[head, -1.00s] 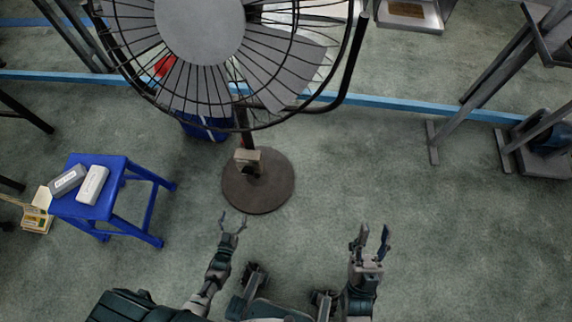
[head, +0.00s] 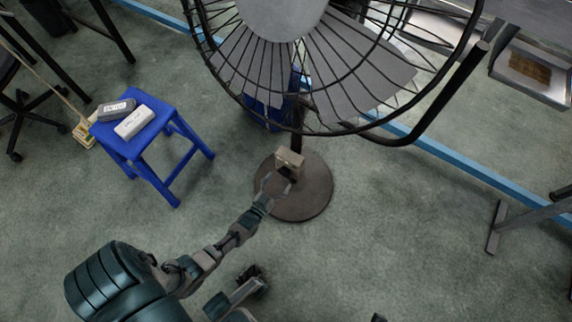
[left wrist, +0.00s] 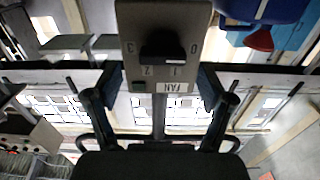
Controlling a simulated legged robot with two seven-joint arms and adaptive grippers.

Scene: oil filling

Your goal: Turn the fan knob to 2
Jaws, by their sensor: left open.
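The fan (head: 300,60) stands ahead of me on a round dark base (head: 312,200). Its beige control box (head: 289,158) is low on the pole. In the left wrist view the box (left wrist: 140,18) shows upside down, with a black knob (left wrist: 163,46), the marks 0, 1, 2, 3 and the word FAN. The knob's exact setting is hard to tell. My left gripper (head: 277,186) is open and empty, just in front of the box; its fingers (left wrist: 158,85) show on either side of the box's lower part, apart from the knob. Only a dark tip, probably my right gripper (head: 379,318), shows at the bottom edge.
A blue stool (head: 150,132) with two small boxes (head: 133,122) on it stands to the left. The fan's cage and a curved dark tube (head: 450,95) overhang the right side. A metal stand (head: 497,228) is at the right. Floor between is clear.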

